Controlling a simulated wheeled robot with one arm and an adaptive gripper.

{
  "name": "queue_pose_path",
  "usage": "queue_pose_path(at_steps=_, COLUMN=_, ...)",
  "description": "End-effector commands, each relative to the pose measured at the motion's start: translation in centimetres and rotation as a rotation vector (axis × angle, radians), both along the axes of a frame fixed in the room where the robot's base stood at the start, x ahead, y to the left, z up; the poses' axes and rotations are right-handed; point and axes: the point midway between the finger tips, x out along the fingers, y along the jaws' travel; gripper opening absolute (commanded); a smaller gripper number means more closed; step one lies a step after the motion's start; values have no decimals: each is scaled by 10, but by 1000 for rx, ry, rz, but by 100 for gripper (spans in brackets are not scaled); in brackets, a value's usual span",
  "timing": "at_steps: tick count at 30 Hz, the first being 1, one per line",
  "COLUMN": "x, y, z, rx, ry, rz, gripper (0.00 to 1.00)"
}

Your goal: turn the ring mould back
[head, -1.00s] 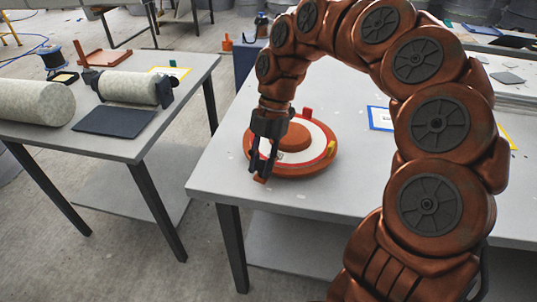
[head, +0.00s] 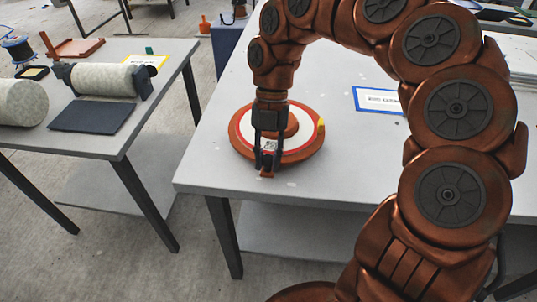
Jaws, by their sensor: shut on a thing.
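The ring mould (head: 313,141) is a round orange-brown disc with a white top face, a thin red ring, a raised dome and a yellow mark (head: 321,125) at its right edge. It lies flat on the grey table near the left end. My gripper (head: 267,163) points down at the mould's front rim, with its dark fingers shut on a small orange-red tab (head: 267,174) there. A small black-and-white printed label (head: 270,146) shows beside the fingers. My gripper and wrist hide part of the dome and the far rim.
A blue-framed paper sign (head: 380,100) lies on the table right of the mould. A second table (head: 95,142) at left bears pale rolls (head: 105,80) and a dark pad (head: 92,116). A floor gap separates the tables. Free tabletop lies around the mould.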

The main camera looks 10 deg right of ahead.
Motion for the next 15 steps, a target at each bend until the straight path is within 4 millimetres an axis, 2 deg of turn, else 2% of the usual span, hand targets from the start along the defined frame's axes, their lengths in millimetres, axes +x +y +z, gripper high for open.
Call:
queue_pose_path(at_steps=10, x=1, y=0, z=0, rx=-1, ry=-3, rz=0, gripper=0)
queue_pose_path(at_steps=11, x=1, y=0, z=0, rx=-1, ry=-3, rz=0, gripper=28)
queue_pose_path(at_steps=15, x=1, y=0, z=0, rx=-1, ry=-2, rz=0, gripper=42)
